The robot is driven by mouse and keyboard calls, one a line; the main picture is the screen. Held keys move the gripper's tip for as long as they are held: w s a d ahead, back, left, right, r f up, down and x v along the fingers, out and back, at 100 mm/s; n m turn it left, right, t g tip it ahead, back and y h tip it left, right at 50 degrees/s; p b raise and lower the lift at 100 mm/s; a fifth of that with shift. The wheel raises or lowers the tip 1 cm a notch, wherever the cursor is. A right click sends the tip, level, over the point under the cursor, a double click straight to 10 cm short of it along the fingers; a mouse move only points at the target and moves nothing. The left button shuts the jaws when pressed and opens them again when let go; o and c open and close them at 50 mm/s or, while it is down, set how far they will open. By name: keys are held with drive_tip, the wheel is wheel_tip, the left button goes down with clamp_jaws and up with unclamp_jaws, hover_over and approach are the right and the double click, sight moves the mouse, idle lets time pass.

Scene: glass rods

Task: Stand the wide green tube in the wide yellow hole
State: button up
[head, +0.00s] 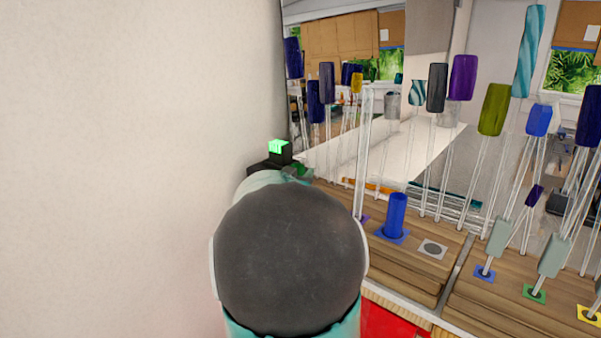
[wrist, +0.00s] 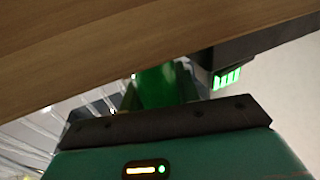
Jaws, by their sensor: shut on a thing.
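My gripper (head: 284,164) is at the left of the rod stand in the head view, mostly hidden behind my arm's dark round joint. In the wrist view, my gripper (wrist: 178,82) is shut on the green tube (wrist: 153,88); a finger with green lights shows to its right. A bit of the green tube (head: 299,170) also shows in the head view; its tilt is hard to tell. A yellow-marked hole (head: 589,314) is at the lower right edge; I cannot tell whether it is the wide one. My arm may hide other holes.
A blue tube (head: 396,215) stands in a blue-marked hole beside a grey-marked hole (head: 432,249). Several thin glass rods with coloured tops crowd the wooden blocks (head: 405,270). A plain wall (head: 120,170) fills the left. A wooden surface (wrist: 110,45) crosses the wrist view's top.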

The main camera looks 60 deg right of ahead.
drive_tip(key=shift+f, duration=0.15)
drive_tip(key=o, duration=0.7)
drive_tip(key=shift+a, duration=0.1)
drive_tip(key=a, duration=0.3)
drive_tip(key=s+a, duration=0.1)
drive_tip(key=a, duration=0.6)
drive_tip(key=shift+s+a, duration=0.35)
drive_tip(key=shift+a, duration=0.05)
idle(0.5)
